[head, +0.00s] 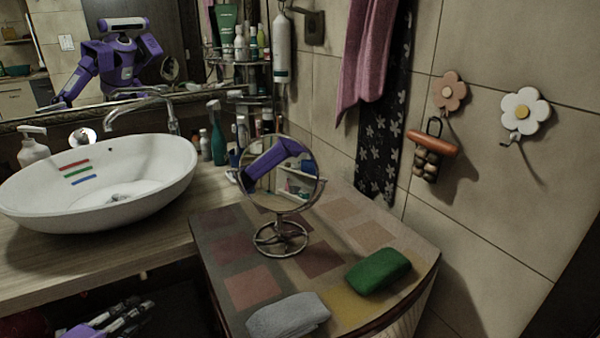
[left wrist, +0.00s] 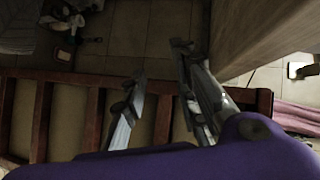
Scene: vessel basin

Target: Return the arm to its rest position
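My left gripper (head: 128,316) shows at the bottom left of the head view, below the front edge of the wooden counter (head: 60,272). Part of my purple arm shows beside it. In the left wrist view the two fingers of this gripper (left wrist: 160,68) stand apart with nothing between them, so it is open and empty. They are over a floor area with a dark red slatted wooden frame (left wrist: 95,95). My right gripper is in neither view.
A white basin (head: 140,160) with three coloured stripes sits on the counter. A round mirror (head: 282,238) stands on the tiled-top cabinet (head: 252,287), behind a grey towel (head: 288,316) and a green object (head: 378,271). In the left wrist view a wooden panel (left wrist: 265,35) is close on the right.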

